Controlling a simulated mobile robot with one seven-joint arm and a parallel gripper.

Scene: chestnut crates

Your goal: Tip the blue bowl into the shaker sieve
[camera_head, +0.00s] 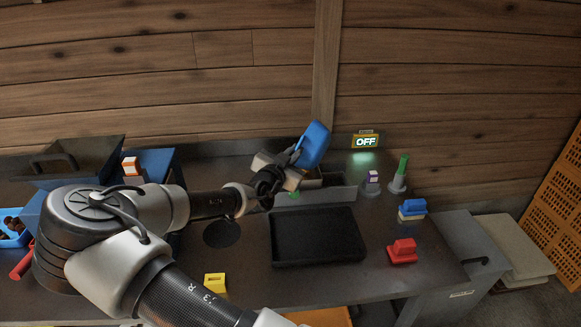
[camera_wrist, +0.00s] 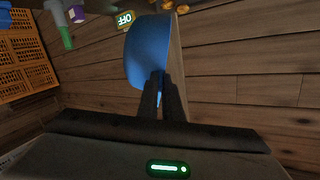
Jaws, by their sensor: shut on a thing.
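The blue bowl (camera_head: 314,146) is raised above the back of the bench and stands steeply tilted, almost on its side. My gripper (camera_head: 292,158) is shut on its rim. In the wrist view the bowl (camera_wrist: 148,48) fills the space beyond my gripper's fingertips (camera_wrist: 160,80). A low grey-walled box (camera_head: 325,198), which looks like the shaker sieve, is below the bowl at the back of the bench. My gripper hides part of it, and its inside is mostly hidden. A few brown chestnuts (camera_wrist: 183,9) show at the top of the wrist view, beyond the bowl.
A lit OFF sign (camera_head: 366,141) is at the back wall. A black tray (camera_head: 318,262) lies mid-bench. Red (camera_head: 402,251) and blue (camera_head: 412,208) blocks, a yellow block (camera_head: 215,282) and a green-topped post (camera_head: 401,172) stand around it. A blue crate (camera_head: 12,238) with chestnuts is far left.

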